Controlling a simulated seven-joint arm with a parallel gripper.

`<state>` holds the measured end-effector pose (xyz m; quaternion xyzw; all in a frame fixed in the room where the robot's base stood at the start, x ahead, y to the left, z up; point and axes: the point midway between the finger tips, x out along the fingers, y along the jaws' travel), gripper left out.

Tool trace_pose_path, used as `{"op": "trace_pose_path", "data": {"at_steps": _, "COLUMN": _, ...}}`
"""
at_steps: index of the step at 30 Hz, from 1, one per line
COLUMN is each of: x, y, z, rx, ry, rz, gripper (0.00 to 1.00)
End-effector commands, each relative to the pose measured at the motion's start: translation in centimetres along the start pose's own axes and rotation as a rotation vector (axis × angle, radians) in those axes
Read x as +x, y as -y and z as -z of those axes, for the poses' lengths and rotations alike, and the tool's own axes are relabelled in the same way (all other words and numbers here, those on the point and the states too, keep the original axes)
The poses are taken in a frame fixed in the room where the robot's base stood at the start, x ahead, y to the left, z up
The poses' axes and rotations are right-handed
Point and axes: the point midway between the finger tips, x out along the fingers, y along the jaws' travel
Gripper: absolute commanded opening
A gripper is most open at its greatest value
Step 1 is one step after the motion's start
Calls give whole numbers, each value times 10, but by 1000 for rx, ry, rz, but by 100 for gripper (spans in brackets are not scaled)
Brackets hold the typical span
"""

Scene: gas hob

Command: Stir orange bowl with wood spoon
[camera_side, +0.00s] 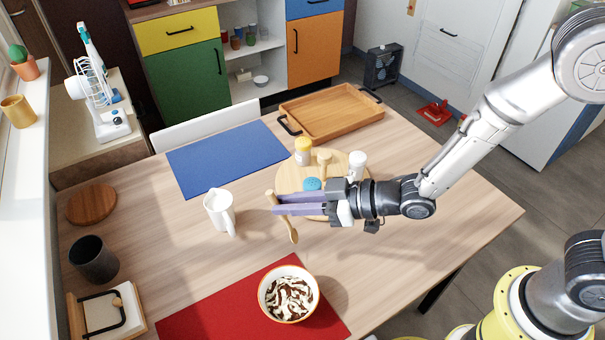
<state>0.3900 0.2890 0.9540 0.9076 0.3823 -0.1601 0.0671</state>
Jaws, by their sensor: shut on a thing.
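The wood spoon (292,232) is held in my gripper (279,204), tilted, with its lower end pointing down toward the front. The orange bowl (265,308) has an orange rim, a white inside and dark brown contents with pale streaks. It stands on the red mat at the front of the table. The spoon is apart from the bowl, behind it in the picture.
A white mug (219,211) stands left of my gripper. The round board (288,178) carries several small containers. A blue mat (228,158) and a wooden tray (331,111) lie behind. A dark cup (94,260) stands at left. The red mat (196,322) is bare left of the bowl.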

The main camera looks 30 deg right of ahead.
Motion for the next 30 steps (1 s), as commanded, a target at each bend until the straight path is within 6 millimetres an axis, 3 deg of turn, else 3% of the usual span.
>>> {"op": "trace_pose_path", "data": {"at_steps": 1, "x": -6, "y": 20, "z": 2, "rx": -14, "ry": -40, "rz": 46, "gripper": 0}}
{"op": "trace_pose_path", "data": {"at_steps": 4, "x": -18, "y": 52, "z": 9, "rx": -38, "ry": -118, "rz": 127, "gripper": 0}}
{"op": "trace_pose_path", "data": {"at_steps": 10, "x": -40, "y": 90, "z": 18, "rx": -55, "ry": -207, "rz": 222, "gripper": 0}}
{"op": "trace_pose_path", "data": {"at_steps": 17, "x": -45, "y": 98, "z": 17, "rx": -59, "ry": -227, "rz": 245, "gripper": 0}}
{"op": "trace_pose_path", "data": {"at_steps": 30, "x": -31, "y": 98, "z": -10, "rx": -58, "ry": -225, "rz": 243, "gripper": 0}}
